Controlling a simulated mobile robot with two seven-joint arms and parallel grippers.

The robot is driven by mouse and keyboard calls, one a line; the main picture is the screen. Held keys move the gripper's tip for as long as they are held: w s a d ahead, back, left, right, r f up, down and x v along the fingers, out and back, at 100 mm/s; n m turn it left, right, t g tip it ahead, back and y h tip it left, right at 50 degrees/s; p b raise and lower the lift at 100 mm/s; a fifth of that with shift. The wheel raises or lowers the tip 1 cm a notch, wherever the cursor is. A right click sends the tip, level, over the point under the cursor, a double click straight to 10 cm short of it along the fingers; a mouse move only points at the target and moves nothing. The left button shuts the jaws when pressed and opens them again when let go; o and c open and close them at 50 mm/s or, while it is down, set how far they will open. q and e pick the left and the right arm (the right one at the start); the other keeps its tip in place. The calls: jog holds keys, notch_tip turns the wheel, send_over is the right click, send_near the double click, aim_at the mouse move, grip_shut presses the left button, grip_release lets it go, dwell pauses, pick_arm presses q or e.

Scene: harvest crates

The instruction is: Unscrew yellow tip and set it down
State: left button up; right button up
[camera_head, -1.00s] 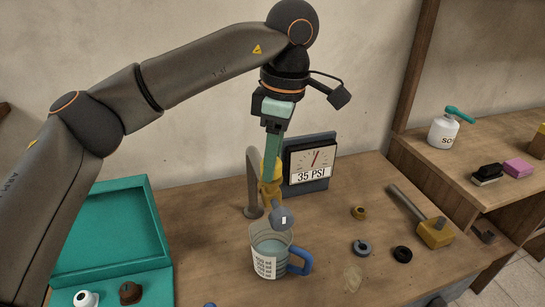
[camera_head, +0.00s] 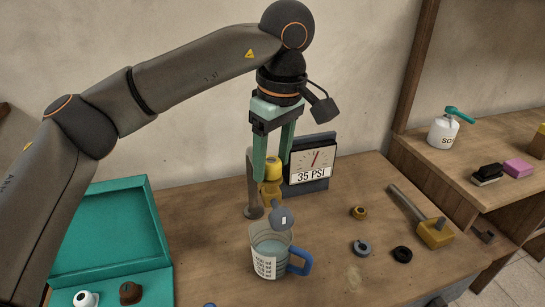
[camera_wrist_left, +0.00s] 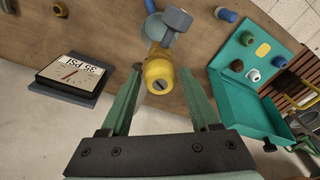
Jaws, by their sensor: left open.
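The yellow tip (camera_head: 273,168) sits at the top of a golden fitting (camera_head: 270,191) on a grey bent pipe (camera_head: 253,186). In the left wrist view, the yellow tip (camera_wrist_left: 158,73) shows a slotted round end facing the camera. A grey spout piece (camera_head: 281,217) hangs below the fitting, above the measuring jug. My left gripper (camera_head: 272,170) points down, open, with one finger on each side of the yellow tip. The left wrist view shows gaps between the fingers (camera_wrist_left: 161,80) and the tip. My right gripper is not in view.
A clear jug (camera_head: 258,240) with a blue handle stands below the spout. A gauge (camera_head: 311,160) reading 35 PSI stands just behind. An open teal case (camera_head: 120,225) is at left. Rings, including a brass one (camera_head: 359,212), and a mallet (camera_head: 434,233) lie at right. Some bench between is clear.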

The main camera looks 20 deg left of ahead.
pick_arm(q)
jog(key=m, duration=0.6)
jog(key=shift+t, duration=0.3)
jog(key=c, duration=0.7)
jog(key=n, duration=0.6)
jog(key=shift+c, duration=0.3)
jog(key=n+g, duration=0.1)
jog(key=n, duration=0.5)
jog(key=shift+w, duration=0.1)
jog(key=o, duration=0.8)
jog(key=shift+c, duration=0.2)
